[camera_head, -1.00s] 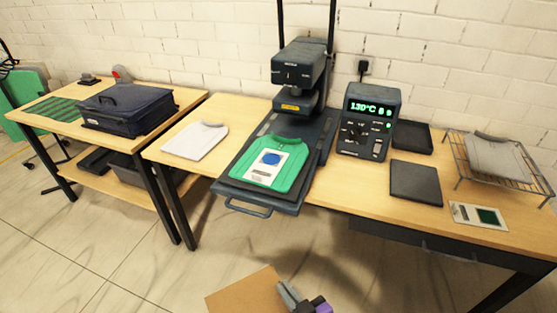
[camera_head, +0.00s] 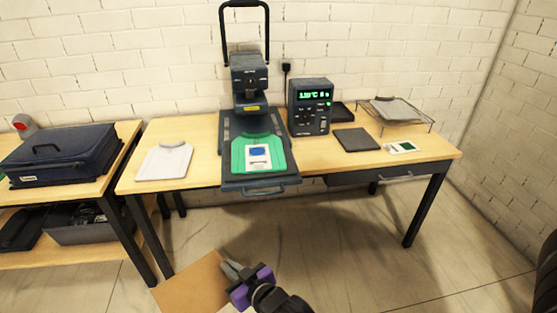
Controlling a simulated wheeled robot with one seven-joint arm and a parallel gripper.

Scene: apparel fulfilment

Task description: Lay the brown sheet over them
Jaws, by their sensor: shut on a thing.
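The brown sheet (camera_head: 193,287) is low at the front, held out flat in front of the table. My gripper (camera_head: 237,271) is shut on its right edge. The green shirt (camera_head: 240,154) lies flat on the pulled-out platen (camera_head: 288,184) of the heat press (camera_head: 249,82). A white transfer with a blue patch (camera_head: 258,158) lies on the shirt's front. The press head stands behind the shirt, and its tall handle is up. The sheet is apart from the shirt and nearer to me.
A folded white shirt (camera_head: 164,161) lies left of the press. A control box (camera_head: 311,107), a dark pad (camera_head: 356,139), a small card (camera_head: 403,147) and a wire rack (camera_head: 398,112) are on the right. A dark case (camera_head: 62,153) sits on the left table.

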